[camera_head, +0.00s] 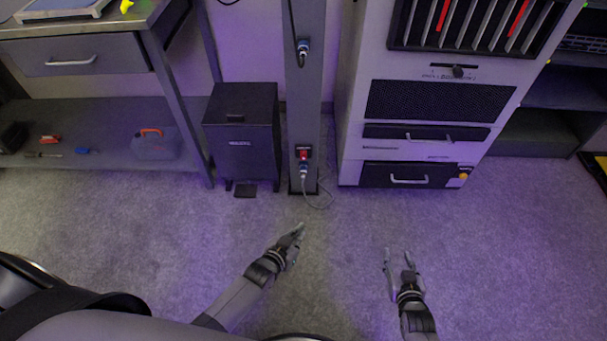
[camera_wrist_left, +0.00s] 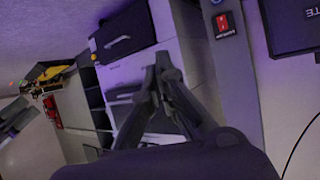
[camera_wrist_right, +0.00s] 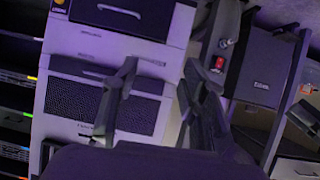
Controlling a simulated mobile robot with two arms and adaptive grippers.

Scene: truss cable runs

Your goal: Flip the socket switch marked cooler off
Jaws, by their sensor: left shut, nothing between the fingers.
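A red socket switch (camera_head: 304,152) sits low on the grey upright post (camera_head: 304,105). It also shows in the left wrist view (camera_wrist_left: 222,22) and the right wrist view (camera_wrist_right: 219,63). Its marking is too small to read, and I cannot tell its position. My left gripper (camera_head: 300,228) is shut and empty, in front of the post and apart from the switch. My right gripper (camera_head: 398,254) is open and empty, further right, in front of the tall cabinet.
A dark bin-like cabinet (camera_head: 240,135) stands left of the post. A tall light-grey cabinet (camera_head: 350,130) with vents and drawers stands right of it. A workbench (camera_head: 100,25) is at the left. The floor in front is clear.

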